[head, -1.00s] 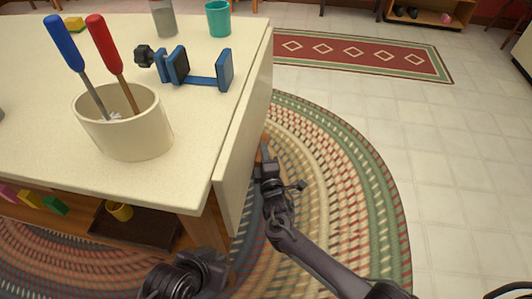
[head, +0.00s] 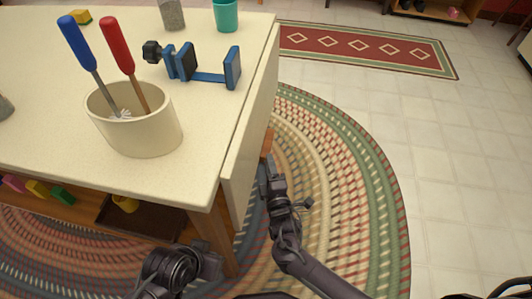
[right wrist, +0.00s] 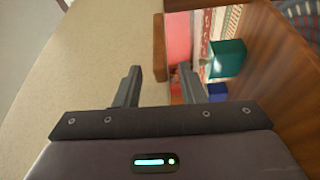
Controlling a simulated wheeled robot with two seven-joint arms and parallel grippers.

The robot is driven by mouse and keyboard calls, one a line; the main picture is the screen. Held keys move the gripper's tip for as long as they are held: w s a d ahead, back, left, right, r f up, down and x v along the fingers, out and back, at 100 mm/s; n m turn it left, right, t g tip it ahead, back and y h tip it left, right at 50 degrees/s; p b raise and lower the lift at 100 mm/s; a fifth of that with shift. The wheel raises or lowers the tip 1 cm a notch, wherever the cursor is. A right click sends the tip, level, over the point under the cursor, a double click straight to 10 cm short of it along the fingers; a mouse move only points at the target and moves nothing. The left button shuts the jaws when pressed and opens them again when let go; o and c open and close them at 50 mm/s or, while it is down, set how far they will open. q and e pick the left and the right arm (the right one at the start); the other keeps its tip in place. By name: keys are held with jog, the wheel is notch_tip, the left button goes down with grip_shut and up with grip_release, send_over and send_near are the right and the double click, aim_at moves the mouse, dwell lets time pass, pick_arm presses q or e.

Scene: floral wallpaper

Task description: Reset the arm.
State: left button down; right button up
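My right arm reaches up from the bottom right in the head view. Its gripper (head: 268,165) is beside the right side of the cream-topped table (head: 60,150), below the top's level. In the right wrist view the two fingers of this gripper (right wrist: 160,88) stand apart with nothing held between them. The table's pale surface (right wrist: 75,60) fills the left of that view. My left arm shows only at the bottom of the head view (head: 185,270), in front of the table. Its fingertips cannot be made out.
A cream holder (head: 145,135) with a blue and a red screwdriver stands near the table's front edge. A blue clamp (head: 205,75) and a teal cup (head: 226,14) are behind it. Coloured blocks (head: 40,189) lie on the lower shelf. The braided rug (head: 350,190) is clear.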

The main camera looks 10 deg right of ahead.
jog(key=shift+s+d+f, duration=0.1)
jog(key=shift+s+d, duration=0.3)
jog(key=shift+s, duration=0.05)
jog(key=shift+d, duration=0.1)
